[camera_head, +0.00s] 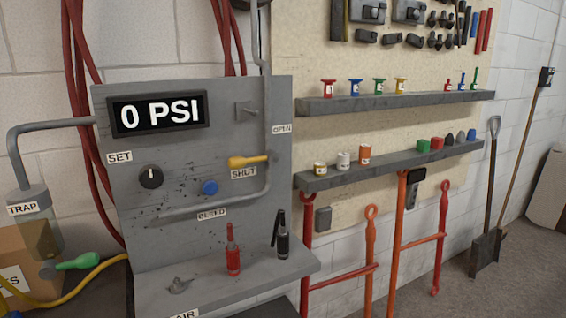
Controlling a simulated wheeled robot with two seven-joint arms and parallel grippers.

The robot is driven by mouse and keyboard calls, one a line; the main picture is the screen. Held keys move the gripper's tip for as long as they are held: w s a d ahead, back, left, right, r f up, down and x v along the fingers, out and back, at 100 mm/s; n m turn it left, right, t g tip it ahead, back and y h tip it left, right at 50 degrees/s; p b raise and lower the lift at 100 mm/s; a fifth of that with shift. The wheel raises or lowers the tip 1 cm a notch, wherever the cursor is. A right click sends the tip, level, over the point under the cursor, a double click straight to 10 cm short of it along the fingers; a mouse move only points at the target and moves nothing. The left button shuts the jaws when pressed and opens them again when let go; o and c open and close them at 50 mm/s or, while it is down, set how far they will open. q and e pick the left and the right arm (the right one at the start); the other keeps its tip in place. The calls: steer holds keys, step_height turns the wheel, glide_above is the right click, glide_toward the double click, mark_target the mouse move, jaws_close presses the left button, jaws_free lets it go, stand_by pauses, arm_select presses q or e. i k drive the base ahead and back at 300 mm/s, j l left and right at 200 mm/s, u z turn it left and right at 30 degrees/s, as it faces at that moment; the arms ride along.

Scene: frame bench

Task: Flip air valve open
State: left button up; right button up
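The air valve's yellow lever (247,161) is on the grey panel (190,245). It lies roughly level, with its handle pointing left just above the SHUT label (244,173). Its right end meets the grey pipe (270,130) that runs down the panel. The OPEN label (282,129) is higher, at the panel's right edge. The display (158,114) reads 0 PSI. Neither of my grippers is in view.
A black SET knob (151,177) and a blue BLEED button (210,187) are near the lever. A red bottle-like tool (232,250) and a black one (282,240) stand on the ledge below. Shelves (395,106) and orange-red tools (398,240) are to the right.

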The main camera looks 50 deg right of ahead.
mark_target(235, 163)
steer(key=k+z, duration=0.15)
steer(key=z, duration=1.2)
